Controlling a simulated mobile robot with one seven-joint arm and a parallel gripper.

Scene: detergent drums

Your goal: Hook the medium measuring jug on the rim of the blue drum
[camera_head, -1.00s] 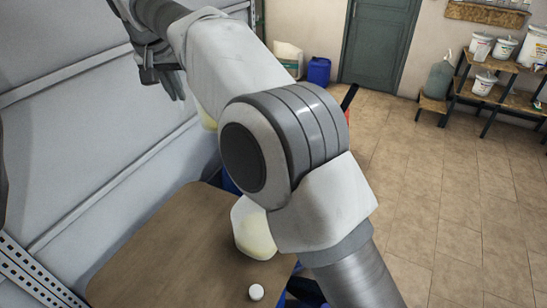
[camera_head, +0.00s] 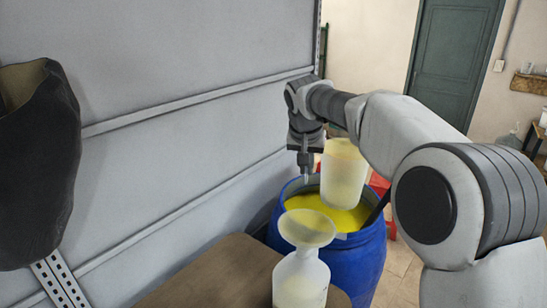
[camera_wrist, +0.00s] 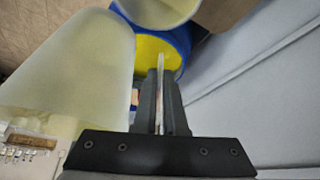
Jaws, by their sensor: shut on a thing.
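The translucent, pale-yellow measuring jug (camera_head: 343,175) hangs in the air above the blue drum (camera_head: 352,268). My gripper (camera_head: 306,172) is at the jug's left side, over the drum's left part. In the wrist view my gripper (camera_wrist: 161,95) is shut on a thin pale strip, apparently the jug's handle. The jug (camera_wrist: 75,70) fills the left of that view. The drum is open and holds yellow liquid (camera_head: 340,214); its blue rim (camera_wrist: 188,38) also shows in the wrist view. The jug hides part of the drum's far rim. I cannot tell the gap between jug and rim.
A white bottle (camera_head: 300,282) with a wide funnel (camera_head: 306,228) in it stands in front of the drum, by a brown tabletop (camera_head: 215,278). A dark stick leans at the drum's right. A red object (camera_head: 378,182) is behind it. A grey wall runs along the left.

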